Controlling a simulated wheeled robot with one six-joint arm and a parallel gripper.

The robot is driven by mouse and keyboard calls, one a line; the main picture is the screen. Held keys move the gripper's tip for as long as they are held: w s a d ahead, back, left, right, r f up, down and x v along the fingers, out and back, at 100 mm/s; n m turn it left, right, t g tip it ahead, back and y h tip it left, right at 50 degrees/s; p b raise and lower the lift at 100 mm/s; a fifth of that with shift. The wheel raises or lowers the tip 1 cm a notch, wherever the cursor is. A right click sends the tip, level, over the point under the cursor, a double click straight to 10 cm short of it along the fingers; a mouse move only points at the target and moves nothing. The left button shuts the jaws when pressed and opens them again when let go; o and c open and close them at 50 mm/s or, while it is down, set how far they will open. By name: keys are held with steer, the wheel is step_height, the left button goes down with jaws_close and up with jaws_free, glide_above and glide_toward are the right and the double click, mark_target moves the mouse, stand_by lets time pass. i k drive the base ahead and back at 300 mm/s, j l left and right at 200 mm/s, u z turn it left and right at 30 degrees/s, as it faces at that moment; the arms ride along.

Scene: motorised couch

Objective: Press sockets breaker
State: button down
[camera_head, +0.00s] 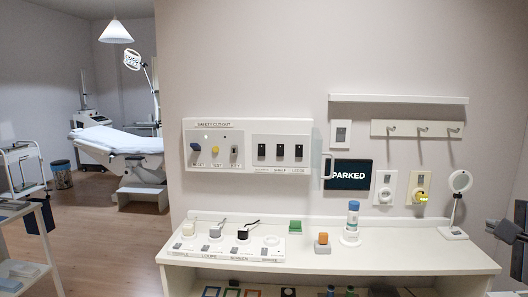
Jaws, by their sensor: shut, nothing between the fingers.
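A white wall panel headed with small lettering like "SAFETY CUTOUT" (214,125) is mounted above the counter's left part. Its right section holds three black breaker switches in a row: left (262,151), middle (280,152) and right (298,152). The label under the left one seems to read "SOCKETS", but it is blurred. The panel's left section has a blue button (195,146), a yellow button (215,149) and a small dark switch (234,150). My gripper (493,225) shows partly at the right edge, shut and empty, far from the panel and touching nothing.
A white counter (400,258) runs below, bearing a labelled block with knobs (225,254), a green block (295,227), an orange-topped block (322,240), a blue-capped bottle (353,215) and a ring lamp (458,190).

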mark_target(262, 147)
steer(key=i+j, duration=0.8)
steer(key=i+j+u, duration=0.15)
steer(key=i+j, duration=0.65)
steer(key=i, duration=0.2)
